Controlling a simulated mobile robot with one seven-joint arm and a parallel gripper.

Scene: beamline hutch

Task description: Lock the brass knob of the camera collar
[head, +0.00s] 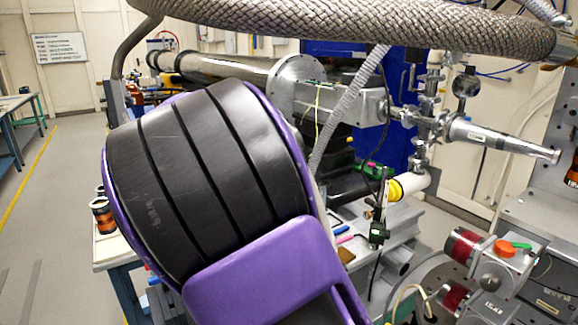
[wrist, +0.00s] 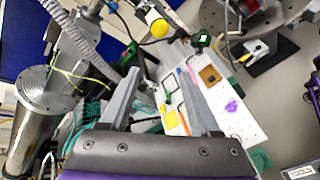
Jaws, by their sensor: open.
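A white cylinder (head: 412,180) with a yellow end (head: 394,190) lies level beside the beam pipe in the head view. The yellow end also shows near the top of the wrist view (wrist: 159,28). I cannot tell for sure that this is the camera with its collar, and I cannot make out a brass knob. My gripper (wrist: 160,68) is open and empty, its two grey fingers wide apart above the bench. The yellow end lies beyond the fingertips, apart from them. In the head view my black and purple arm hides the gripper.
A white board (wrist: 225,110) on the bench carries pens, a yellow square (wrist: 171,117) and a brown square (wrist: 210,74). A green-and-black device (head: 377,232) stands near the cylinder. A braided hose (head: 370,28) crosses above. A ribbed grey hose (head: 345,110) hangs beside my arm. Floor is clear at left.

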